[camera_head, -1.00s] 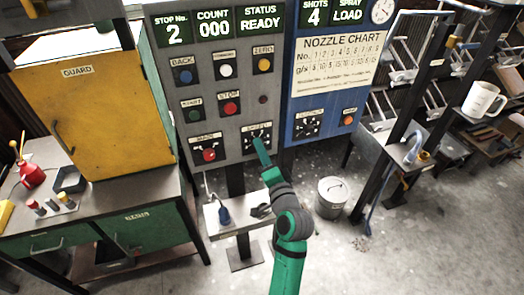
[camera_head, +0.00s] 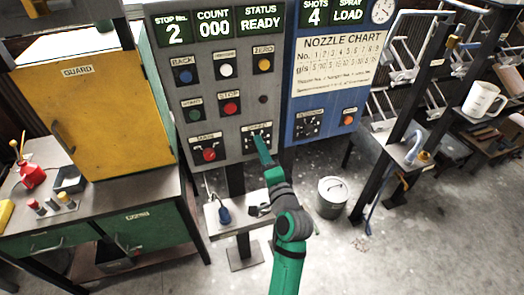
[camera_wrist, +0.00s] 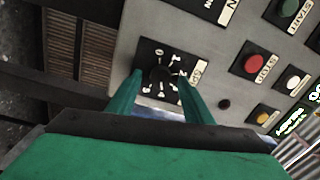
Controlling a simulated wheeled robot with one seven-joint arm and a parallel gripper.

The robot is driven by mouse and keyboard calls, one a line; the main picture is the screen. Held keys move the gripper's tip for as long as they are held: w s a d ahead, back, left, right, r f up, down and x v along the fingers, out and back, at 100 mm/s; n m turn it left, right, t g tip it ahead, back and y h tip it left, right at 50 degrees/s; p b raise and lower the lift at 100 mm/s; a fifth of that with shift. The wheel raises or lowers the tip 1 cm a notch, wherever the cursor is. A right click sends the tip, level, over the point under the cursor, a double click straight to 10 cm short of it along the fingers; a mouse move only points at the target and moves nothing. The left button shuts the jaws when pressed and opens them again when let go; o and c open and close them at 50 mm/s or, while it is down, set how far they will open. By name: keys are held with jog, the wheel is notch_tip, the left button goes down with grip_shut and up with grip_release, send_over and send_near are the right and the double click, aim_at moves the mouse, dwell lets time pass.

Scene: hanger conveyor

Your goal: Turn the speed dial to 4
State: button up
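The speed dial (camera_wrist: 160,75) is a dark round knob on a black square plate with white marks around it. In the wrist view it lies between the two green fingers of my gripper (camera_wrist: 160,78). The fingers are spread, one on each side of the knob, and I cannot tell whether they touch it. In the head view my gripper (camera_head: 259,138) reaches the dial plate (camera_head: 250,145) at the lower right of the grey panel and covers most of the dial. The pointer's setting cannot be read.
The grey panel (camera_head: 238,95) also carries coloured push buttons and a red main knob (camera_head: 208,154). A blue panel (camera_head: 295,110) with another dial (camera_head: 307,124) is to the right. A small shelf (camera_head: 238,216) and a bucket (camera_head: 332,196) stand below.

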jog(key=v, duration=1)
jog(key=shift+s, duration=0.4)
jog(key=shift+d, duration=0.1)
jog(key=s+f+n+g+h, duration=0.25)
jog(key=s+f+h, duration=0.35)
jog(key=s+f, duration=1.05)
jog(key=s+a+n, duration=0.3)
jog(key=s+n, duration=0.6)
jog(key=s, duration=1.1)
jog(key=shift+s+a+f+n, duration=0.15)
jog(key=shift+s+a+n, duration=0.05)
jog(key=shift+s+n, duration=0.2)
